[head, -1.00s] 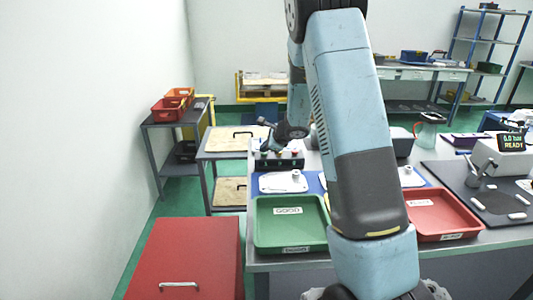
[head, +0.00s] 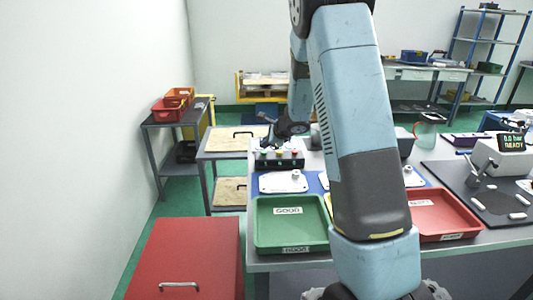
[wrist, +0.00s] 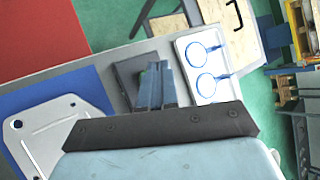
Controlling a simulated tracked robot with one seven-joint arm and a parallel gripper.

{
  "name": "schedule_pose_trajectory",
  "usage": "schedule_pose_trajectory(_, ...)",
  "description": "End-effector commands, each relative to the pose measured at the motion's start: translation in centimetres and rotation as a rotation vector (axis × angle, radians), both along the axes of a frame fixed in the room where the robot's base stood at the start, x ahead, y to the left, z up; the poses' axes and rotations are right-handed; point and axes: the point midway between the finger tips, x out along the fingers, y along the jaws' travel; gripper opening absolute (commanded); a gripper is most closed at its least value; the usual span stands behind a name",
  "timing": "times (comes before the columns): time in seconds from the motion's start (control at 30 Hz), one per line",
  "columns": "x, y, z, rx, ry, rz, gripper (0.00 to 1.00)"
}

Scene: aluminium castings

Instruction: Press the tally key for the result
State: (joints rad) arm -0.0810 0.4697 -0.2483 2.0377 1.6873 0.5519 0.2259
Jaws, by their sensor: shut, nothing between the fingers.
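The tally box (head: 279,160) is a dark box with small coloured keys on top, at the back left of the bench in the head view. My gripper (head: 269,141) is shut and empty, just above the box's left part. In the wrist view my gripper's fingers (wrist: 157,68) are together, pointing over a dark grey box (wrist: 127,72). They cover part of its top, so I cannot see its keys there or tell contact. A white casting (head: 283,182) lies in front of the tally box. The gauge display (head: 511,142) at right reads 0.0 bar READY.
A green tray (head: 258,239) labelled GOOD and a red tray (head: 470,235) stand at the bench's front. My arm hides the space between them. In the wrist view a white panel with two blue rings (wrist: 180,45) lies beside the dark box. A red chest (head: 225,250) stands at left.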

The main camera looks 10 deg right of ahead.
Motion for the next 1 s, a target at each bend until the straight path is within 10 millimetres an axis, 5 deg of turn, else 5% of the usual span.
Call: schedule_pose_trajectory(1.0, 0.0, 0.0, 5.0, 0.000, 0.000, 0.000, 0.00)
